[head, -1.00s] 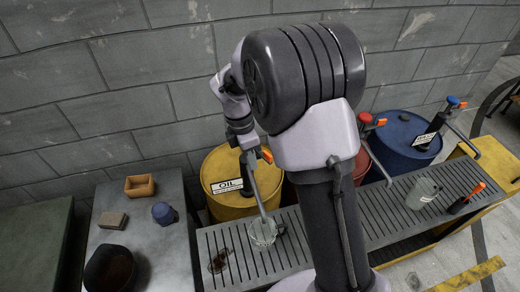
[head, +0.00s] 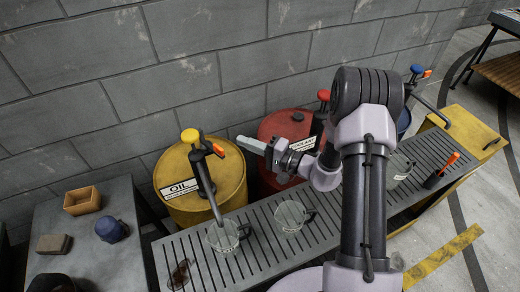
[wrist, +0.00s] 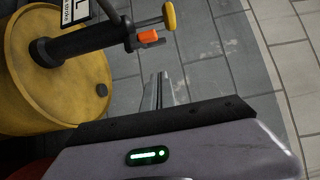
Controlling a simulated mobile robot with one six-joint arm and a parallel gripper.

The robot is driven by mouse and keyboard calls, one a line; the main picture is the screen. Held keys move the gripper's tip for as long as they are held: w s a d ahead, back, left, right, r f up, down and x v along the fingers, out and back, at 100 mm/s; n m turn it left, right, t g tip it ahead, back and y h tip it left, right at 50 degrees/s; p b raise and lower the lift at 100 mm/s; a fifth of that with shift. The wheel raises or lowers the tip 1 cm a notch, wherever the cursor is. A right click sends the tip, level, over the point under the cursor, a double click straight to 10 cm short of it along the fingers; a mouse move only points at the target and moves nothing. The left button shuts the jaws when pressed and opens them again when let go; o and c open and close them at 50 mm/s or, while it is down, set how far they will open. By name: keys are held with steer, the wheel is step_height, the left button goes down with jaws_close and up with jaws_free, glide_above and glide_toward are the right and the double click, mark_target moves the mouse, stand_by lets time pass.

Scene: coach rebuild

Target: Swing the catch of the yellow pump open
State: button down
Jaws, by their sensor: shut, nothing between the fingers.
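The yellow pump (head: 203,180) stands on the yellow oil drum (head: 177,205), with a yellow knob (head: 190,136) on top. Its orange catch (head: 218,150) sticks out at the right of the pump head. In the wrist view the orange catch (wrist: 149,37) and yellow knob (wrist: 169,16) show at the top, above my fingers. My gripper (head: 242,142) is shut and empty, pointing left toward the pump head, to the right of the catch and apart from it. In the wrist view my gripper's fingers (wrist: 160,82) lie together.
A clear jug (head: 224,238) stands under the spout on the slatted grating (head: 255,262); another jug (head: 290,216) is to its right. A red drum (head: 275,130) stands behind my wrist. A bench (head: 110,265) at left holds a wooden box (head: 82,201) and other items.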

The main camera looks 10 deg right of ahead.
mark_target(222, 150)
steer(key=a, duration=0.2)
steer(key=s+a, duration=0.1)
steer(key=a, duration=0.1)
steer(key=shift+a+b, duration=0.4)
steer(key=b, duration=0.1)
steer(key=s+a+b, duration=0.1)
steer(key=b, duration=0.1)
steer(key=shift+s+a+f+b, duration=0.1)
steer(key=shift+a+f+b, duration=0.05)
steer(key=shift+f+b, duration=0.15)
steer(key=shift+r, duration=0.25)
